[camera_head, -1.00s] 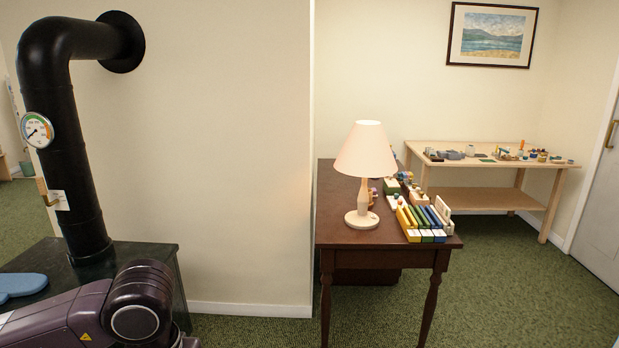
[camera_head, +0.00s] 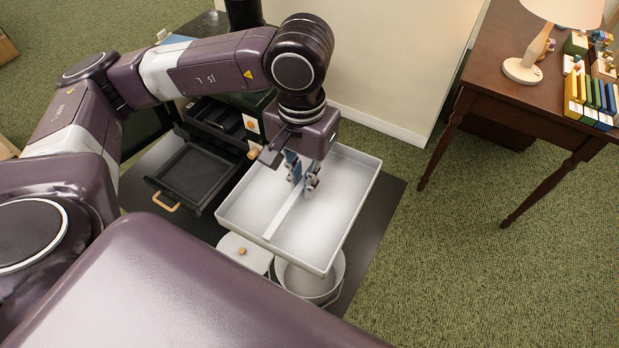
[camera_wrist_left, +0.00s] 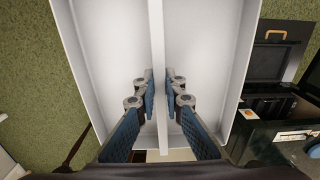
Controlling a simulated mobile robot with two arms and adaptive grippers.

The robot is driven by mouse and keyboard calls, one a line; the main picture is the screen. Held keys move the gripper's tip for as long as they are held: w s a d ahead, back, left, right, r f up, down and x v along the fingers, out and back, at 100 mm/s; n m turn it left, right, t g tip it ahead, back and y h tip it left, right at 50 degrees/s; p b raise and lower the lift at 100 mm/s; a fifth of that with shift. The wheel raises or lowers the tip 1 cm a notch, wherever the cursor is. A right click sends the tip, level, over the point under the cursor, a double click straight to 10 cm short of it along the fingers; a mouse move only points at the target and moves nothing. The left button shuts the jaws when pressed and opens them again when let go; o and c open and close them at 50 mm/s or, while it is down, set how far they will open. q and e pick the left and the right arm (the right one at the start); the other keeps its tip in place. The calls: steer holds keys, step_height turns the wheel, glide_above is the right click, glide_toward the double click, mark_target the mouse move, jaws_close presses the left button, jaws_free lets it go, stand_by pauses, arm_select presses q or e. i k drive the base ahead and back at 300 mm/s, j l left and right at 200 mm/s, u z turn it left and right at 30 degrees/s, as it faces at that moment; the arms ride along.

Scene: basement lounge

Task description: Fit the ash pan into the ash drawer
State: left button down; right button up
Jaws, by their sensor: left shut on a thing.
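The ash pan (camera_head: 333,218) is a shallow light-grey tray with a raised bar along its middle. My left gripper (camera_head: 302,184) is shut on that bar and holds the pan up, above a bucket and the dark floor plate. In the left wrist view the fingers (camera_wrist_left: 159,92) close on the bar (camera_wrist_left: 158,48) from both sides. The ash drawer (camera_head: 194,172) is a black open tray with a wooden handle, pulled out from the stove (camera_head: 252,103), left of the pan and apart from it. The drawer looks empty. My right gripper is not in view.
A pale bucket (camera_head: 337,284) stands partly under the pan, beside a white lid with a wooden knob (camera_head: 242,251). A dark plate (camera_head: 378,212) lies under these. A brown table (camera_head: 490,75) with a lamp stands at the right. Green carpet between is clear.

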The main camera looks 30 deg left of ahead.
mark_target(195, 176)
steer(key=k+j, duration=0.1)
steer(key=j, duration=0.45)
steer(key=k+j, duration=0.1)
steer(key=j, duration=0.45)
steer(key=k+j+u, duration=0.1)
steer(key=j, duration=0.45)
steer(key=k+j, duration=0.1)
steer(key=j, duration=0.45)
steer(key=i+j+u, duration=0.1)
steer(key=i+j, duration=0.4)
steer(key=i, duration=0.15)
